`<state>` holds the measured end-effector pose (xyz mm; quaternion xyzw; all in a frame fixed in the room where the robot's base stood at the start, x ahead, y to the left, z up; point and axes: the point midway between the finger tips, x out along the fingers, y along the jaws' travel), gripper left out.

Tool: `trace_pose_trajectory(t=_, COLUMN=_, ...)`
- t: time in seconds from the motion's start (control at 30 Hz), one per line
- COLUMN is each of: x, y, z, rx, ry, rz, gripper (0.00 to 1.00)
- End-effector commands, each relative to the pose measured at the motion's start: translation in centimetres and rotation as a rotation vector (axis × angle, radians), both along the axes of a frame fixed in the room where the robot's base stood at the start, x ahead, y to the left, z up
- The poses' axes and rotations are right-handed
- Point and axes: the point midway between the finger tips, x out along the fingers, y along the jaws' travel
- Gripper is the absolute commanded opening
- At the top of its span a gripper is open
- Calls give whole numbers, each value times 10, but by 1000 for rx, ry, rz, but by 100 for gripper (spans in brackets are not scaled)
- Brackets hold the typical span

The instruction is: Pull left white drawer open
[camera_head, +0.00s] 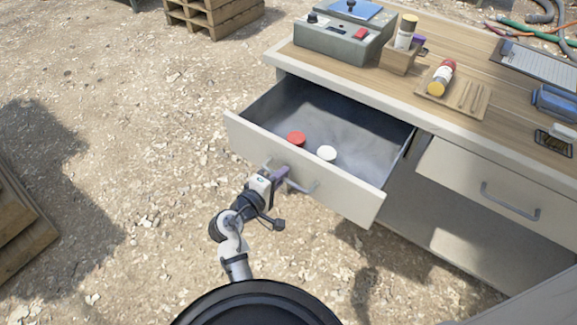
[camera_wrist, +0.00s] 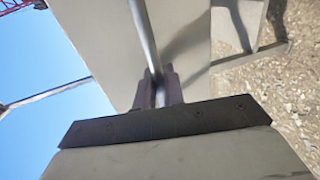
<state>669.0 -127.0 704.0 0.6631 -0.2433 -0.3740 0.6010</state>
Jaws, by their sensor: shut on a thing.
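The left white drawer (camera_head: 330,185) is pulled well out from the desk in the head view. Its grey interior shows, with a red round cap (camera_head: 296,139) and a white round cap (camera_head: 327,153) lying inside near the front panel. My gripper (camera_head: 281,174) is at the drawer's front, shut on its metal bar handle (camera_head: 305,187). In the wrist view, the handle bar (camera_wrist: 145,38) runs between the two dark fingers of my gripper (camera_wrist: 158,92), with the pale drawer front (camera_wrist: 95,40) behind it.
A right drawer (camera_head: 480,180) with its own handle is closed. The wooden desktop (camera_head: 400,85) holds a control box (camera_head: 335,40), a bottle in a wooden holder (camera_head: 400,55) and a small tray (camera_head: 455,95). Gravel ground left of the drawer is clear; pallets (camera_head: 215,15) stand farther back.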

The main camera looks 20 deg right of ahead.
Motion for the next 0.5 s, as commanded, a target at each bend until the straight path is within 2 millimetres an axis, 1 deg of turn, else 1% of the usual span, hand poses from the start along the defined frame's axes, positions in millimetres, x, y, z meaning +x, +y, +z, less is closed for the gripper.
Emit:
trace_pose_trajectory(t=0.03, x=-4, y=7, z=1, rx=1, ry=-1, rz=4, gripper=0)
trace_pose_trajectory(t=0.2, x=-15, y=20, z=1, rx=-1, ry=-1, rz=2, gripper=0)
trace_pose_trajectory(t=0.5, x=-20, y=27, z=1, rx=0, ry=-2, rz=2, gripper=0)
